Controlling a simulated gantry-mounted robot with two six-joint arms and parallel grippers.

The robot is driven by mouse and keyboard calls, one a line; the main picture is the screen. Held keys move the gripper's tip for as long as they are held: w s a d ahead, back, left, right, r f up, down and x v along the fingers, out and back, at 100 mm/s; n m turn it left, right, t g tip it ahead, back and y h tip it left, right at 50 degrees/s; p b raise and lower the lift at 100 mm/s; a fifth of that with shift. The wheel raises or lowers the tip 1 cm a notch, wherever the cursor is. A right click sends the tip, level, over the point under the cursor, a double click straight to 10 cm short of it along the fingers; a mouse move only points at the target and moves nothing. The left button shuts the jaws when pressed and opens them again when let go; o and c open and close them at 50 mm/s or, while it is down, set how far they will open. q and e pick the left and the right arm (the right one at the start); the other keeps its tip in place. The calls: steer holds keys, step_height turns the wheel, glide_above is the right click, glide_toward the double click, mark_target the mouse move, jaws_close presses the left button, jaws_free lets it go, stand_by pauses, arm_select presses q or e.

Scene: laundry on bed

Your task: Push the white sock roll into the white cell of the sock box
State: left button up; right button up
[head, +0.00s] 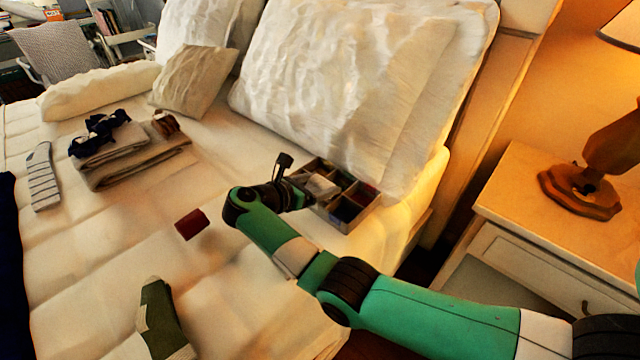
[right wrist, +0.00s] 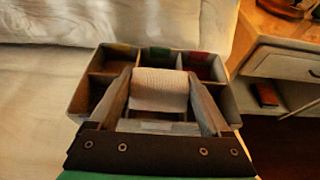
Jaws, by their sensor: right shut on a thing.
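The white sock roll (head: 320,186) is between the fingers of my right gripper (head: 304,184), over the sock box (head: 349,228). In the right wrist view the roll (right wrist: 159,88) lies crosswise between both fingers, at the middle of the box (right wrist: 80,97). The box is an open tray with several cells, and yellow, green and red patches show along its far side. The roll and fingers hide the cell beneath, so I cannot tell which cell it is or how deep the roll sits. My left gripper is not in view.
Large pillows (head: 335,80) stand just behind the box. A nightstand (head: 535,205) with a lamp stands at the right.

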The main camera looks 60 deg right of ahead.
steer(key=shift+f+b, duration=1)
stand_by(0.5)
steer(key=o, duration=1.1)
steer(key=shift+o, duration=0.2)
steer(key=p+v, duration=0.2)
steer(key=v, duration=0.9)
steer(key=shift+a+r, duration=0.25)
steer(key=shift+a, duration=0.05)
steer(key=shift+w, duration=0.1)
